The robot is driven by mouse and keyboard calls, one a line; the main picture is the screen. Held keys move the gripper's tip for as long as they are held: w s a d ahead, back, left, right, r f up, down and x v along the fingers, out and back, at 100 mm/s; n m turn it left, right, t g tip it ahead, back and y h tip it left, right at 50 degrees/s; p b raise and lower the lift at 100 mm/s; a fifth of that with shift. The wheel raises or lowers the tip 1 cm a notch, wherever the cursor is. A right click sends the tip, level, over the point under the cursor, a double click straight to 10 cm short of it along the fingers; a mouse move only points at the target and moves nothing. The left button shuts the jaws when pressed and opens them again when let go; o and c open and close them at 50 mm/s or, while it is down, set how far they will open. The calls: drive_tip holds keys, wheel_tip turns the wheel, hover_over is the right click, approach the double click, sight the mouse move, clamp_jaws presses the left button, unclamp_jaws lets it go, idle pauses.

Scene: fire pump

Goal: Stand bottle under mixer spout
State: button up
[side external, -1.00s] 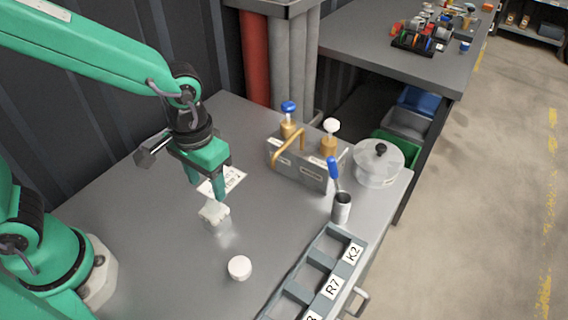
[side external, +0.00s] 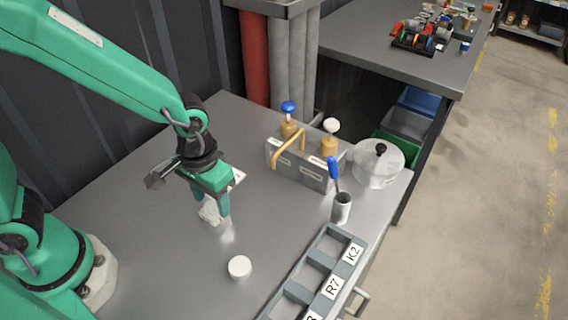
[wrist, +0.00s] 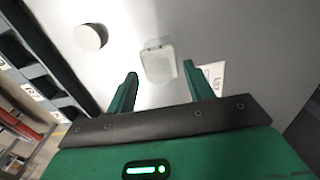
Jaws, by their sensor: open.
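A small translucent whitish bottle (side external: 208,213) is on the grey table below my gripper (side external: 212,204). In the side view, the gripper hides part of the bottle. In the wrist view, the bottle (wrist: 158,62) shows at the mouth of the open gripper (wrist: 160,70), between the two fingertips, with a gap on each side. A metal box (side external: 300,165) with a yellow handle and two gold cylinders, one blue-topped and one white-topped, stands farther back. I cannot tell which part is the mixer spout.
A white round disc (side external: 239,267) lies near the bottle; it also shows in the wrist view (wrist: 90,37). A white card (wrist: 213,77) lies beside the bottle.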

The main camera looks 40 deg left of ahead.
clamp_jaws()
drive_tip(key=shift+r, duration=0.15)
drive_tip(key=shift+r, duration=1.05)
wheel_tip(320, 180, up, 2)
drive_tip(key=shift+d+r, duration=0.1)
drive_tip(key=s+d+r, duration=0.5)
drive_tip(key=s+r, duration=0.1)
drive_tip(key=s, duration=0.4)
drive_tip(key=shift+d+r, duration=0.25)
drive_tip(key=shift+d, duration=0.15)
